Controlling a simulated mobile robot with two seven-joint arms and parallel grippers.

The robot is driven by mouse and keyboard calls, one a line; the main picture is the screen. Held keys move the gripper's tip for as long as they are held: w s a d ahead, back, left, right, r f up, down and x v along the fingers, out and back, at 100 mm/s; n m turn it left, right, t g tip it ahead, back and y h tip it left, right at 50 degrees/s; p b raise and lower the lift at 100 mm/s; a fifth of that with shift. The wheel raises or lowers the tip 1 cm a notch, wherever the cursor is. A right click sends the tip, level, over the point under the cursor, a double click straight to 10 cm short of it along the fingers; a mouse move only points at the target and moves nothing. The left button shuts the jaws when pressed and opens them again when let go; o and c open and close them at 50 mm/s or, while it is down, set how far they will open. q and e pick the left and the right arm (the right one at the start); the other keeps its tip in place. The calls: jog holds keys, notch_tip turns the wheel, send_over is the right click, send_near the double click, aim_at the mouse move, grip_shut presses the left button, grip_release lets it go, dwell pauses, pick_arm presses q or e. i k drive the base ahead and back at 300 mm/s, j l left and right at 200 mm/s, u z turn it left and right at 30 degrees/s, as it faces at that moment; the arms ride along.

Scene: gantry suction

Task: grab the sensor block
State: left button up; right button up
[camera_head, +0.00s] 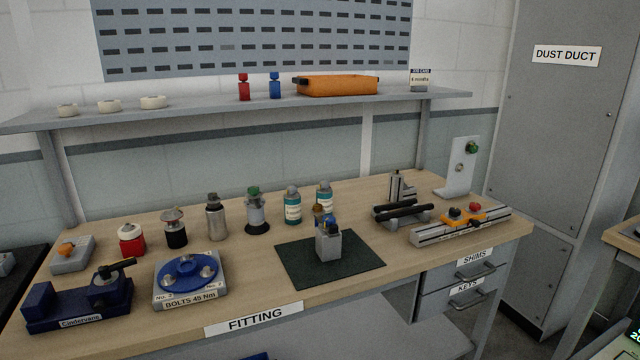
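A small grey block (328,246) stands upright on a dark green mat (290,266) at the front middle of the workbench. Blue and brownish-gold fittings stick up from its top. It looks like the sensor block, but no label on it can be read. Nothing touches it from above. Neither of my grippers is in view.
Two teal-labelled bottles (292,208) stand just behind the mat. Several canisters and a blue disc fixture (188,274) are to the left. An aluminium rail (460,226) with an orange plate lies right. A shelf (200,108) runs above the back. The mat's front is clear.

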aim_at(327, 249)
jog(key=i+j, duration=0.2)
jog(key=i+j+z, duration=0.7)
jog(key=k+l, duration=0.1)
